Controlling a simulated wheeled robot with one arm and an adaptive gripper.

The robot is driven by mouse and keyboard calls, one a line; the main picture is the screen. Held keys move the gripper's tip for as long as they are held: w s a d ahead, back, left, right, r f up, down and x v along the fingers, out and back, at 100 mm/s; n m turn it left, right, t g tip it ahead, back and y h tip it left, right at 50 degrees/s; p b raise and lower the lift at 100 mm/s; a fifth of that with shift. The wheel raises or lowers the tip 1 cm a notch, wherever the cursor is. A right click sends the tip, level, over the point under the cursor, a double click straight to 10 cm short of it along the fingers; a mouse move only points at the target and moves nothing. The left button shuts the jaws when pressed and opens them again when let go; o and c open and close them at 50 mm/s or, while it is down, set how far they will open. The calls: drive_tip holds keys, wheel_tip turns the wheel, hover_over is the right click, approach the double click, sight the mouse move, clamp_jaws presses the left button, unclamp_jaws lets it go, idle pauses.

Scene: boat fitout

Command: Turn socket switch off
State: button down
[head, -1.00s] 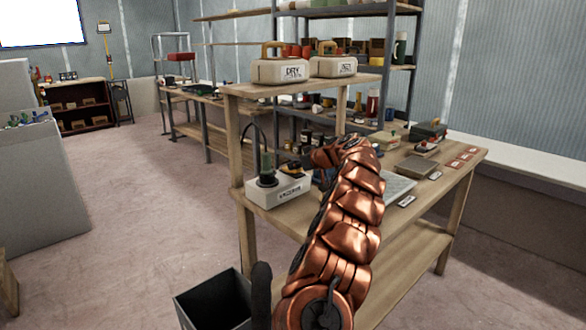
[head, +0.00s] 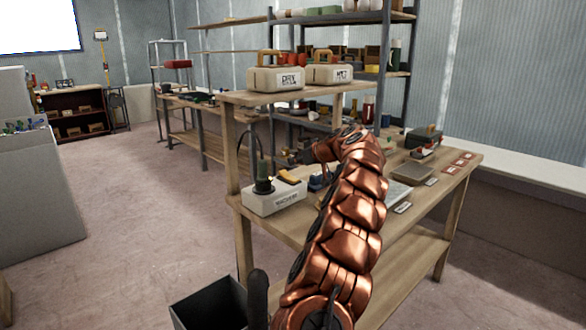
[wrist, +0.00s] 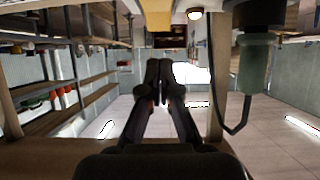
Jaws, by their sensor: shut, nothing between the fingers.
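The white socket box (head: 274,201) sits at the left end of the workbench, with dark lettering on its front. In the wrist view the switch (wrist: 157,14) is at the top centre, beside a glowing round lamp (wrist: 195,13), and the plug (wrist: 255,65) is at the right. My gripper (head: 293,158) is shut and empty, just above and behind the switch; its fingers (wrist: 158,68) appear apart from the switch.
A wooden shelf with two pale cases (head: 275,79) stands over the bench's back. A grey flat item (head: 412,172) and red cards (head: 462,162) lie to the right. A dark bin (head: 210,303) stands on the floor in front. Open floor lies left.

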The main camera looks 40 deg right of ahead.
drive_tip(key=r+v, duration=0.1)
drive_tip(key=v, duration=0.7)
drive_tip(key=shift+r+b, duration=0.2)
drive_tip(key=shift+b, duration=0.2)
drive_tip(key=shift+w+a, duration=0.1)
drive_tip(key=shift+w, duration=0.05)
